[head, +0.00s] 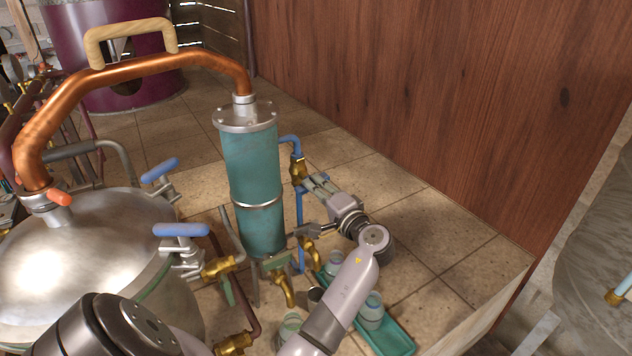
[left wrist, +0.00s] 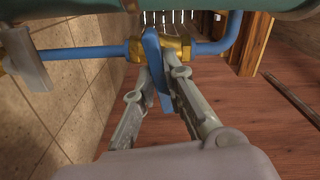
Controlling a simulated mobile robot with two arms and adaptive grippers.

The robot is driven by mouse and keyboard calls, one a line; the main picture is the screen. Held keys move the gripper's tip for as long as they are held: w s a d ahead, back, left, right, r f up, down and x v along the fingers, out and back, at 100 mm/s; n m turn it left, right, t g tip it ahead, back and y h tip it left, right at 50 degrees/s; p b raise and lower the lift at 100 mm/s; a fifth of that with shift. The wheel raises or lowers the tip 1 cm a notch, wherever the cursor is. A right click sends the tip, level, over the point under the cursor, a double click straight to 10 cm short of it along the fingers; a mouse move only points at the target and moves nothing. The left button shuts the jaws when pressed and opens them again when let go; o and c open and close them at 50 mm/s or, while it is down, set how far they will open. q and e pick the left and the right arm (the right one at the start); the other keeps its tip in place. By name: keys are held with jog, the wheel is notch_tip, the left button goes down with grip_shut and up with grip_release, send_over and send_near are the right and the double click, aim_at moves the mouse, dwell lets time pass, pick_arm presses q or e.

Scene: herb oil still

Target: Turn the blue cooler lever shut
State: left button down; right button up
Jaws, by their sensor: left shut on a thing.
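The blue cooler lever (left wrist: 153,62) sits on a brass valve (left wrist: 177,47) in a blue pipe, seen in the left wrist view. The lever lies across the line of the pipe and reaches back between my fingers. My left gripper (left wrist: 160,88) is shut on the lever. In the head view my left gripper (head: 318,186) is at the brass valve (head: 298,169) beside the teal cooler cylinder (head: 252,170). The lever is mostly hidden there by the gripper. My right gripper does not show.
A steel still pot (head: 85,250) with blue-handled clamps stands left, joined to the cooler by a copper pipe (head: 125,67). A green tray (head: 396,342) with glass jars sits below my left arm. A wooden wall (head: 470,100) rises behind. Tiled counter is free at right.

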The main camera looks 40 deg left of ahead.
pick_arm(q)
jog(key=shift+r+m+p, duration=0.1)
jog(key=shift+m+p, duration=0.6)
jog(key=shift+m, duration=0.6)
jog(key=c, duration=1.7)
grip_release()
jog(key=shift+w, duration=0.1)
jog(key=shift+o, duration=0.2)
jog(key=v, duration=1.2)
